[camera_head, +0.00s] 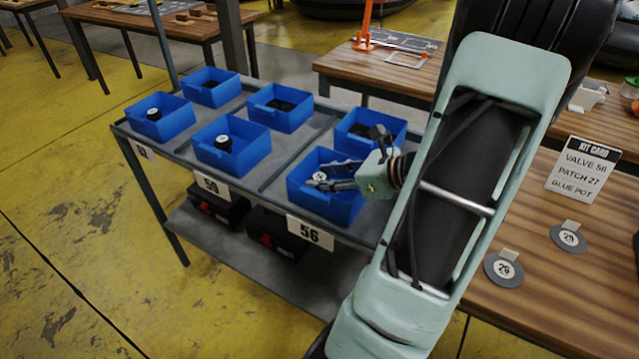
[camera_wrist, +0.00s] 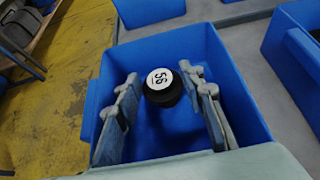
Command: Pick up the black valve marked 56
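The black valve marked 56 (camera_wrist: 162,86) is a short round black piece with a white top label. It lies in a blue bin (camera_wrist: 235,75) in the wrist view. In the head view only its white label (camera_head: 319,176) shows, beside my fingers, in the front blue bin (camera_head: 325,205) above the 56 shelf label (camera_head: 310,233). My gripper (camera_wrist: 170,108) is open, its two fingers reaching into the bin on either side of the valve. A gap shows on the valve's left; on its right the finger is close, and I cannot tell whether it touches.
Blue bin walls surround my fingers closely. Other blue bins stand on the grey rack (camera_head: 275,180), including one with a black valve (camera_head: 223,143). A wooden table (camera_head: 545,270) at right holds a kit card (camera_head: 583,168) and round grey patches (camera_head: 503,270).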

